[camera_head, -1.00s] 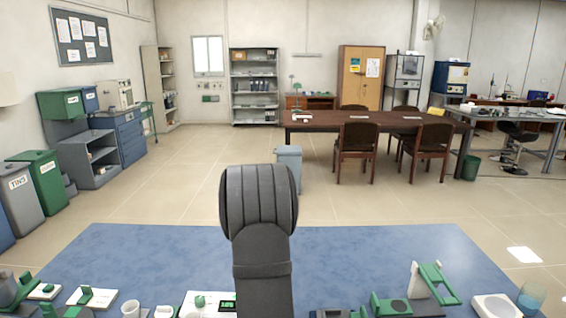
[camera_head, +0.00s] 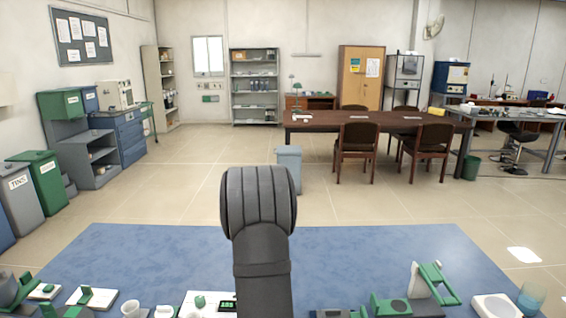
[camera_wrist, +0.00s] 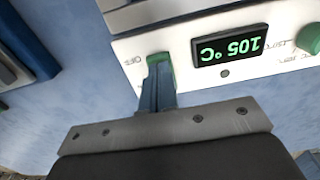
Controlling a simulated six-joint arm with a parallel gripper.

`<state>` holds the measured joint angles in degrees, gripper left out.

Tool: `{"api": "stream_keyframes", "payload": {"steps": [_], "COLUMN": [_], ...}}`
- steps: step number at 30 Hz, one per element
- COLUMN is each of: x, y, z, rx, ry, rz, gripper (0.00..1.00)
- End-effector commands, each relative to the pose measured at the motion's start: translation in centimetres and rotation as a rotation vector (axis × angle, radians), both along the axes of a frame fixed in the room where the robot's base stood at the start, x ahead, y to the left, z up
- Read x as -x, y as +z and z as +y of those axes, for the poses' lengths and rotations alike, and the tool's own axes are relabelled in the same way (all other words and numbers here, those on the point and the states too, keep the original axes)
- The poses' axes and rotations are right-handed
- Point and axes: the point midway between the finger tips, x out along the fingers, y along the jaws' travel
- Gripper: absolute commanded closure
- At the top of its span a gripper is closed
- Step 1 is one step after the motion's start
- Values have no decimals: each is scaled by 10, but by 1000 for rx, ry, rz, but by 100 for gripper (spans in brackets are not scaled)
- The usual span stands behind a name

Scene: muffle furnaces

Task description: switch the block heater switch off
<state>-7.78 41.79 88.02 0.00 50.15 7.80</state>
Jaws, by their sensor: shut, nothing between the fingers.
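The block heater (camera_wrist: 215,50) shows upside down at the top of the wrist view, as a white panel with a lit green display reading 105 °C and a green knob at the right. Its green switch (camera_wrist: 160,60) sits left of the display, by upside-down lettering that looks like OFF. My gripper (camera_wrist: 158,82) is shut and empty, its fingertips right at the switch and hiding part of it. I cannot tell whether they touch, or which way the switch is set. In the head view the heater (camera_head: 203,300) is at the bottom edge, partly hidden by my arm.
The blue bench top (camera_head: 150,255) is clear behind the row of items. A white mug (camera_head: 131,309) stands left of the heater. A green and white stand (camera_head: 432,283) and a white square plate (camera_head: 495,306) are at the right.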

Motion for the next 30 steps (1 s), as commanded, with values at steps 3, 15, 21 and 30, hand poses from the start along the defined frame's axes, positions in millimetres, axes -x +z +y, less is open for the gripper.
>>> {"api": "stream_keyframes", "payload": {"steps": [3,15,21,30], "x": [0,0,0,0], "y": [7,40,57,69], "z": [0,0,0,0], "rx": [0,0,0,0], "ry": [0,0,0,0], "rz": [0,-1,-1,1], "gripper": [100,100,100,100]}}
